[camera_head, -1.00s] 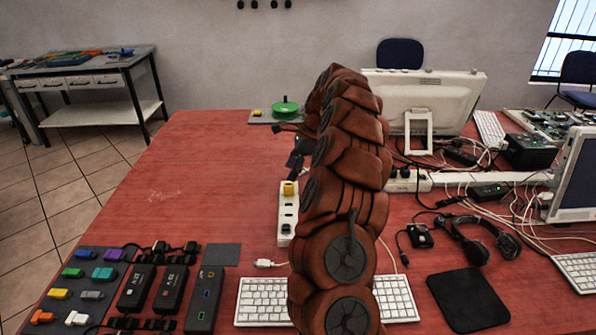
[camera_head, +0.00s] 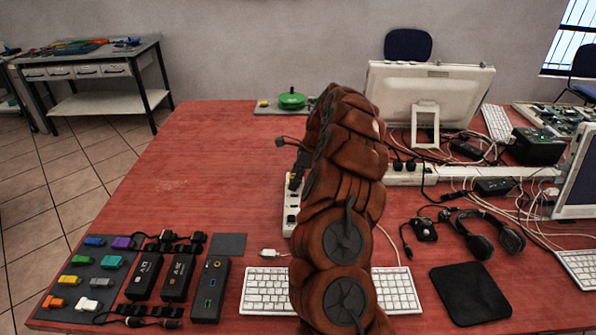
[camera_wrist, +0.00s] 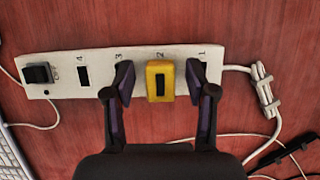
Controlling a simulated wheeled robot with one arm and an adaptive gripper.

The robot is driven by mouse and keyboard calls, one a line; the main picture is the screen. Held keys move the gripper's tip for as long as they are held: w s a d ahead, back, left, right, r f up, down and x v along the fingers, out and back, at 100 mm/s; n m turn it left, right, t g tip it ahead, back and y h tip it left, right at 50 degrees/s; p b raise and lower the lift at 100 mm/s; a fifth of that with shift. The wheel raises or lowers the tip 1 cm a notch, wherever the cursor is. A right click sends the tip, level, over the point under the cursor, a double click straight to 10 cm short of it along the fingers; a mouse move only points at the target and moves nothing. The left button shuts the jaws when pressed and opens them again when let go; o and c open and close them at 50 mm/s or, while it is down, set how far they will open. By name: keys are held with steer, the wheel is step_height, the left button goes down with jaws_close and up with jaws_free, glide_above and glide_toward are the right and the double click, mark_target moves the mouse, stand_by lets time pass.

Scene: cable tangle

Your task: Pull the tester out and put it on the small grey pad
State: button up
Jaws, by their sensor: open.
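The tester is a yellow block (camera_wrist: 160,82) with a dark slot, seated in socket 2 of a white power strip (camera_wrist: 135,57) in the wrist view. My gripper (camera_wrist: 160,76) is open, with one dark finger on each side of the tester and a visible gap to it on both sides. In the head view my arm and gripper hide the tester, and only part of the power strip (camera_head: 291,213) shows. A small plain grey pad (camera_head: 229,245) lies bare on the red table, left of the strip's near end.
A dark switch plug (camera_wrist: 38,74) is at the strip's left end. White cables run at its right. A black hub (camera_head: 210,290), adapters and a mat of coloured blocks (camera_head: 60,300) lie near the pad. A keyboard (camera_head: 268,288) is in front.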

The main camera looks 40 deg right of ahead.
steer(key=shift+f, duration=0.1)
jaws_close()
stand_by(0.8)
